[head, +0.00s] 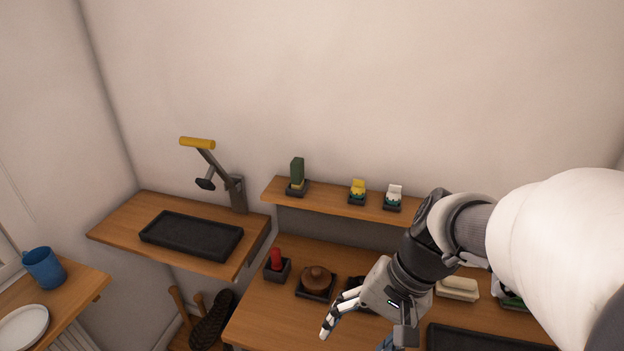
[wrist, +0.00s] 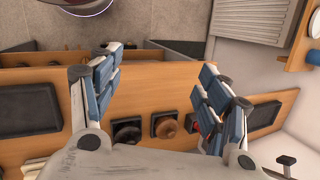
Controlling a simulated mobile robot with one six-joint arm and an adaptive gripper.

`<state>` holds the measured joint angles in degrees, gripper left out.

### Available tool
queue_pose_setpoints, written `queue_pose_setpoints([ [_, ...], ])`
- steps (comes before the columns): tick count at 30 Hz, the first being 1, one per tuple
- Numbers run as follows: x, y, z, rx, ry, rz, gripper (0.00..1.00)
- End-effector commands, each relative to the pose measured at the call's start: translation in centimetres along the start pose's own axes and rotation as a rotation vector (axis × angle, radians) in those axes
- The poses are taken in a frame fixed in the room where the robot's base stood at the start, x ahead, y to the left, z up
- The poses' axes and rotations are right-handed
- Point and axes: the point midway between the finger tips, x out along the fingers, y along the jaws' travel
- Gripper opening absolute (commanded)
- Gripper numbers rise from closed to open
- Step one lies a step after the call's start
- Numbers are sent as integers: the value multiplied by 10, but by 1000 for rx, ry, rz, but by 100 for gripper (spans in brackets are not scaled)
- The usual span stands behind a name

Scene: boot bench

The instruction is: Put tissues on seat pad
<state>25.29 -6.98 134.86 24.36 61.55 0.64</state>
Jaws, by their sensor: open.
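No thing in view is plainly marked as the tissues. A small white-topped pack (head: 393,194) stands in a dark holder on the wall shelf, and a cream block (head: 458,288) lies on the bench behind my arm; I cannot tell if either is the tissues. A flat black pad (head: 480,340) at the bench front, partly cut off, may be the seat pad; a black pad at the left of the wrist view (wrist: 28,108) looks like the same one. My gripper (head: 360,335) is over the bench, left of this pad. In the wrist view its fingers (wrist: 160,65) are spread and empty.
A black tray (head: 191,236) lies on the left side shelf beside a yellow-handled lever (head: 198,143). A red-topped item (head: 276,261) and a brown round item (head: 317,281) stand on the bench. A blue mug (head: 44,268) stands at far left.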

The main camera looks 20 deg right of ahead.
Motion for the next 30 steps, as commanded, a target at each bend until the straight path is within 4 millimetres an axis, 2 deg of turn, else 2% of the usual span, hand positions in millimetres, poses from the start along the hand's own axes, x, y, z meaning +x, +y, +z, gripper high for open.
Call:
queue_pose_setpoints([
  [3,10,14,-28,251,-131,-127,70],
  [8,19,36,-69,552,-269,-343,70],
  [11,23,58,-98,732,-338,-502,70],
  [14,27,86,-126,905,-392,-678,70],
  [18,35,139,-162,1131,-442,-950,70],
  [24,51,223,-192,1381,-452,-1330,70],
  [27,59,254,-197,1453,-442,-1463,70],
  [30,64,272,-199,1492,-432,-1543,70],
])
